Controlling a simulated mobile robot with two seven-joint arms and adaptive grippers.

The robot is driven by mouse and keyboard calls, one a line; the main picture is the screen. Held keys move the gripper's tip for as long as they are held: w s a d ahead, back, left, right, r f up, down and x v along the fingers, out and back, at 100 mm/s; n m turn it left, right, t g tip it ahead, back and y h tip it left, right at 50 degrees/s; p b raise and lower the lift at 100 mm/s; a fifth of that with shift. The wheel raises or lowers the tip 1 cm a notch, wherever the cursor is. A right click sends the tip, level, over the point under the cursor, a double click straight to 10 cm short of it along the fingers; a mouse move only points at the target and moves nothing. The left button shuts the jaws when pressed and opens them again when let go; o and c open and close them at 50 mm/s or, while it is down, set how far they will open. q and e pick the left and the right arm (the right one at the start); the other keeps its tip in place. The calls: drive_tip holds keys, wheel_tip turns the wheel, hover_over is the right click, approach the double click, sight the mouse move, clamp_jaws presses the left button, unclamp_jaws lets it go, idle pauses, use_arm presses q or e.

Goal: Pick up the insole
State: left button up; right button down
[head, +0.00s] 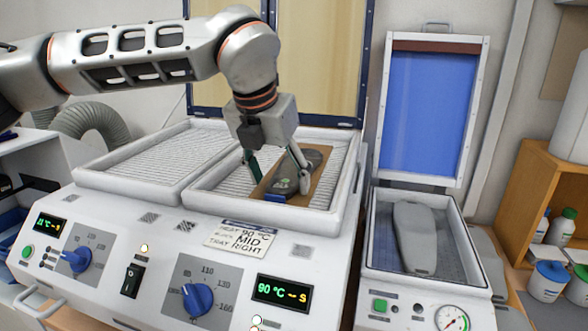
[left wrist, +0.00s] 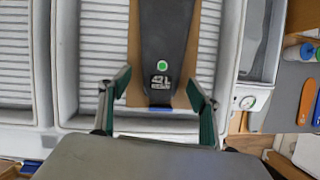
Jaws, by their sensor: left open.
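A dark insole (head: 290,180) with a green dot and light markings lies on a brown board (head: 324,184) in the right tray of the heater. In the left wrist view the insole (left wrist: 166,40) points toward me, with a blue edge at its near end. My left gripper (head: 277,175) is over the insole's near end, pointing down. In the left wrist view the left gripper (left wrist: 157,105) is open, its green-padded fingers on either side of the insole's near end with gaps to it. Its hand covers the area nearest the camera. My right gripper is in neither view.
The heater's left tray (head: 130,168) is empty. Raised tray rims surround the insole. A raised yellowish lid (head: 325,60) stands behind. To the right, a press with a raised blue lid (head: 425,115) holds a grey foot form (head: 414,237). Shelves with bottles stand at far right.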

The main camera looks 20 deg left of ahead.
use_arm(q)
drive_tip(key=shift+f, duration=0.15)
drive_tip(key=c, duration=1.2)
wheel_tip(320, 180, up, 20)
drive_tip(key=shift+r+p, duration=0.1)
drive_tip(key=shift+p, duration=0.25)
